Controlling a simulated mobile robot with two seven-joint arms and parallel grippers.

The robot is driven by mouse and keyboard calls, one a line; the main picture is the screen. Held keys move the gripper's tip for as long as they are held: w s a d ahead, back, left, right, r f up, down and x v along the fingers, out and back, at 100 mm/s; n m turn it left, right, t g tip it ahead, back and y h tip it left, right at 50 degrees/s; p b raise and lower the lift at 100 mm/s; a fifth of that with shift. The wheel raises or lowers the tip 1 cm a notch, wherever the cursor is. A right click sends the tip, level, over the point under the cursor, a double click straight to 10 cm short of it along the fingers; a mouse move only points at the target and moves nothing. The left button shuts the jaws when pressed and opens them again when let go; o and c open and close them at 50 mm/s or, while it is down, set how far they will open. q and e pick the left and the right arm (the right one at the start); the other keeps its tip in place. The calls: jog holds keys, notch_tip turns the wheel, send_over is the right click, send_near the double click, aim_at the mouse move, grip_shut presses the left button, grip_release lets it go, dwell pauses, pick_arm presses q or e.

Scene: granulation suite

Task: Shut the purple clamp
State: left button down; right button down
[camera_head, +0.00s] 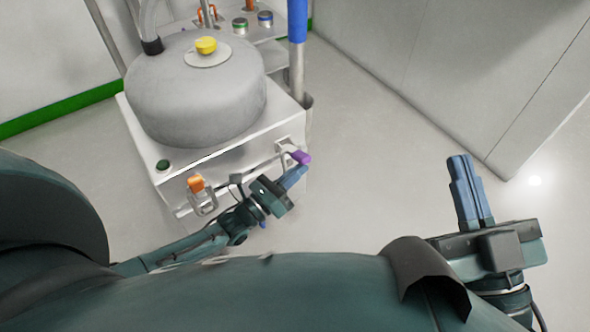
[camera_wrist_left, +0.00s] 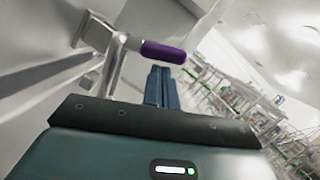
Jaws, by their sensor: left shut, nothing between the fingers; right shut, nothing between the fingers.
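The purple clamp (camera_head: 300,157) is on the front face of the white machine, near its right corner. Its purple handle sticks out from a metal bracket. In the left wrist view the purple handle (camera_wrist_left: 163,52) lies across the upper middle, just beyond my fingertips. My left gripper (camera_head: 297,173) is shut and empty, with its blue fingertips close to the purple handle, just below it in the head view. I cannot tell whether they touch. My right gripper (camera_head: 461,165) is shut and empty, out to the right over the floor, well away from the clamp.
An orange-handled clamp (camera_head: 196,184) is on the same face, to the left. A grey round vessel with a yellow knob (camera_head: 206,45) stands on the machine (camera_head: 225,152). A blue-topped post (camera_head: 297,25) rises at its right. A grey cabinet (camera_head: 470,70) stands right; floor between is clear.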

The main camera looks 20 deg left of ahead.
aim_at(298, 162)
pick_arm(q)
jog(key=shift+r+p, duration=0.15)
jog(key=shift+p, duration=0.15)
pick_arm(e)
jog(key=shift+r, duration=0.2)
